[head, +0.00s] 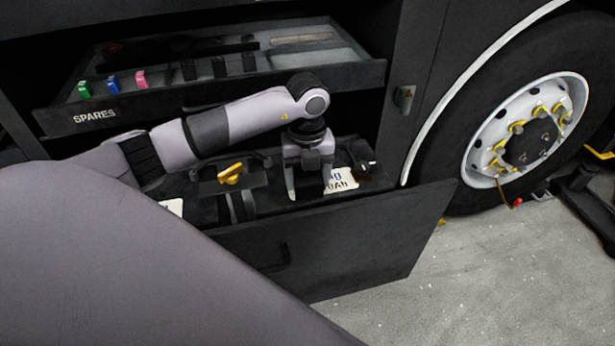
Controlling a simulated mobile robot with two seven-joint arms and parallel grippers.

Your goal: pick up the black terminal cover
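My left gripper (309,184) points down into the lower open drawer (340,245), its two fingers apart with nothing seen between them. A small black piece (364,167), which may be the black terminal cover, sits at the drawer's right end, to the right of the gripper and apart from it. Several small black pieces, one of them in the middle (219,67), stand in the upper drawer marked SPARES (215,97); I cannot tell whether one is the cover. My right gripper is not in view.
Green (84,90), blue (113,84) and pink (141,79) pieces stand in the upper drawer. A wheel (528,128) is at right; the grey floor (480,270) before it is clear.

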